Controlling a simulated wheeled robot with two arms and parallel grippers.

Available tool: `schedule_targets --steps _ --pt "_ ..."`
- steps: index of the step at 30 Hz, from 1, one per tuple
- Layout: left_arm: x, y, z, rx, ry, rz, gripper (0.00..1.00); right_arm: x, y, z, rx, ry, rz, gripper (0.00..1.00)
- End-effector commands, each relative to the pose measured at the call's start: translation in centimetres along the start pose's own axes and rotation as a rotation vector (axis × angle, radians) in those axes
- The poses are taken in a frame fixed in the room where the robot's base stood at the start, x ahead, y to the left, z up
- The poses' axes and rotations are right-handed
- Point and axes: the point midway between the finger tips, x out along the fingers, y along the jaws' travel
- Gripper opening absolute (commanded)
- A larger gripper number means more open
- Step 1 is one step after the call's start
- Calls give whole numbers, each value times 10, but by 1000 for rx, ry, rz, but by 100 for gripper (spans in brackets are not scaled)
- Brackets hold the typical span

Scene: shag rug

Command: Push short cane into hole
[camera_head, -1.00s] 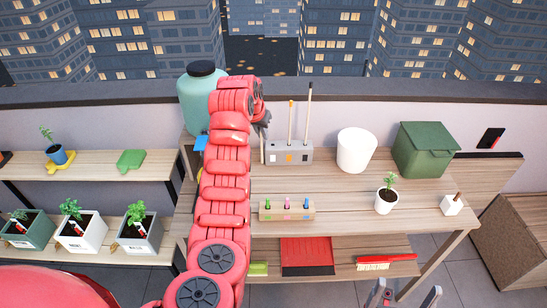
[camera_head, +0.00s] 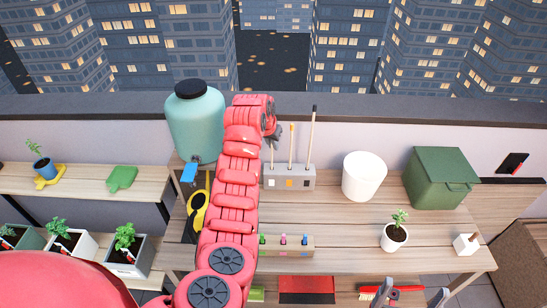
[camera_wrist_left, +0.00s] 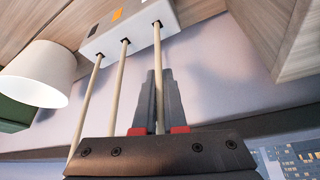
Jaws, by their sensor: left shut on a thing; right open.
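A grey holder block (camera_head: 298,184) stands on the table's back part, with three canes upright in it. The short cane (camera_wrist_left: 158,50) is at the block's left end in the head view, mostly behind my gripper there. Its lower end meets the left hole; how deep it sits is unclear. My left gripper (camera_head: 274,137) is shut around this cane above the block, as the left wrist view (camera_wrist_left: 160,95) shows. The middle cane (camera_head: 291,148) and the longest cane (camera_head: 311,140) stand to its right. My right gripper (camera_head: 412,292) is open and empty at the front edge.
A white pot (camera_head: 364,176) and a green bin (camera_head: 445,178) stand right of the block. A small potted plant (camera_head: 395,237), a row of coloured pegs (camera_head: 284,246) and a teal water tank (camera_head: 195,125) are also close. Bare wood lies in front of the block.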

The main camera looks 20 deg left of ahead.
Motion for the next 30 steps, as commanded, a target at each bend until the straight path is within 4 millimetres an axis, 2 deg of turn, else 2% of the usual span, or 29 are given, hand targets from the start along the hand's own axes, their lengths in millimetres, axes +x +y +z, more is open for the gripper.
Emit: schedule_targets --steps 1,12,24,25,30 --pt "7 0 6 -1 -10 1 0 6 0 -1 0 0 0 100" --pt "48 0 23 -1 -4 2 0 22 1 -4 0 0 0 100" --pt "55 0 26 -1 1 0 0 15 1 -2 0 0 0 100" --pt "55 0 26 -1 1 0 10 15 1 -2 0 0 0 100" --pt "54 0 25 -1 1 0 39 16 1 -2 0 0 0 100"
